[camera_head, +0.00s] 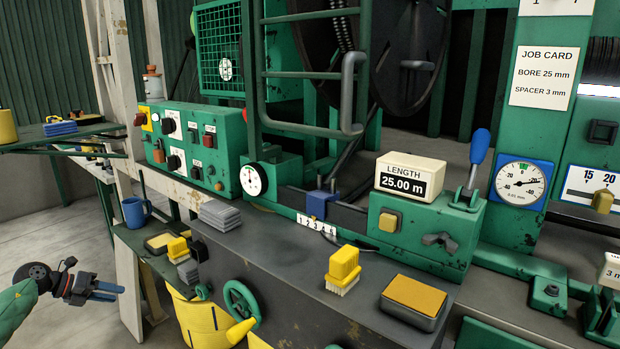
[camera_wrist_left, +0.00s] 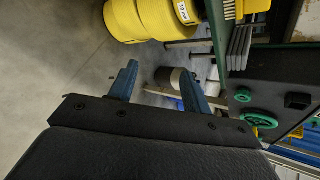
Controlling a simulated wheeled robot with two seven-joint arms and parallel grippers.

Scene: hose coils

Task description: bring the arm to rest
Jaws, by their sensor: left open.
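My left gripper (camera_head: 107,291) is at the lower left of the head view, to the left of the machine bench and apart from it. Its blue fingers also show in the left wrist view (camera_wrist_left: 165,88), spread apart with nothing between them. Beyond them, lower down, are the floor and a dark cylinder (camera_wrist_left: 176,78). The left arm (camera_head: 16,305) comes in from the left edge. My right gripper is in neither view.
The machine bench (camera_head: 290,285) carries a yellow brush (camera_head: 343,267), a yellow-topped pad (camera_head: 413,296) and grey stacked plates (camera_head: 220,214). A blue mug (camera_head: 135,211) stands near its left end. Open floor (camera_head: 60,240) lies left.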

